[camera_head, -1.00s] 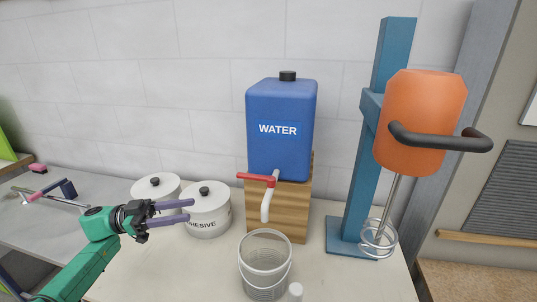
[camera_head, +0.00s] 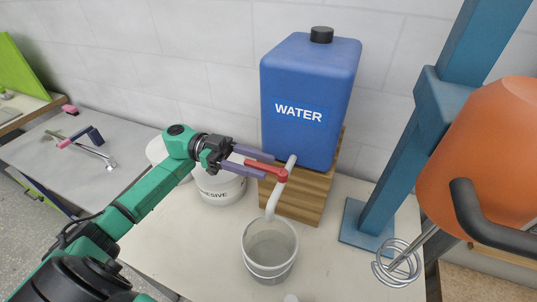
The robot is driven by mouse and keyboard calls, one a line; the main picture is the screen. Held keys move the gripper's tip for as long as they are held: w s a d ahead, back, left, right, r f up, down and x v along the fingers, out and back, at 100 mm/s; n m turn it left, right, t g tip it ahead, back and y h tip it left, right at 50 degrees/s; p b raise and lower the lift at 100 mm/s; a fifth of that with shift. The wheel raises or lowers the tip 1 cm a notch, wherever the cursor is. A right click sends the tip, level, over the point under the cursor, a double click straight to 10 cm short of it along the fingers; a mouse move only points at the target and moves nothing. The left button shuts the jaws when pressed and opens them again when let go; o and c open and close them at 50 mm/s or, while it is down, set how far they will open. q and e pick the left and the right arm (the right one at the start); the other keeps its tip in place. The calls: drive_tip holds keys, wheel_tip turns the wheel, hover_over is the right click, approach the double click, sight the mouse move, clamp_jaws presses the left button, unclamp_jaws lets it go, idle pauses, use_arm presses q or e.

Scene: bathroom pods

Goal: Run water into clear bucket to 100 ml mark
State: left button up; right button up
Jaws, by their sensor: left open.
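The blue water tank (camera_head: 308,85) labelled WATER sits on a wooden block (camera_head: 303,202). Its white spout (camera_head: 275,198) points down over the mouth of the clear bucket (camera_head: 270,265). The bucket stands upright on the table below. I cannot tell if water is running, nor read the bucket's marks. The red tap lever (camera_head: 268,168) points left from the spout. My left gripper (camera_head: 264,166) is open, its two purple fingers above and below the lever, around it. My right gripper is not in view.
White lidded pots (camera_head: 219,187) stand behind and below my left forearm. At right is a blue stand (camera_head: 410,155) with an orange mixer (camera_head: 480,160) and a wire whisk (camera_head: 398,265). The table left of the bucket is clear.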

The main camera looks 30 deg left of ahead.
use_arm(q)
drive_tip(key=shift+d+r, duration=0.15)
drive_tip(key=shift+d, duration=0.65)
drive_tip(key=shift+s+d, duration=0.1)
drive_tip(key=shift+d, duration=0.35)
clamp_jaws()
drive_tip(key=shift+a, duration=0.1)
idle(0.3)
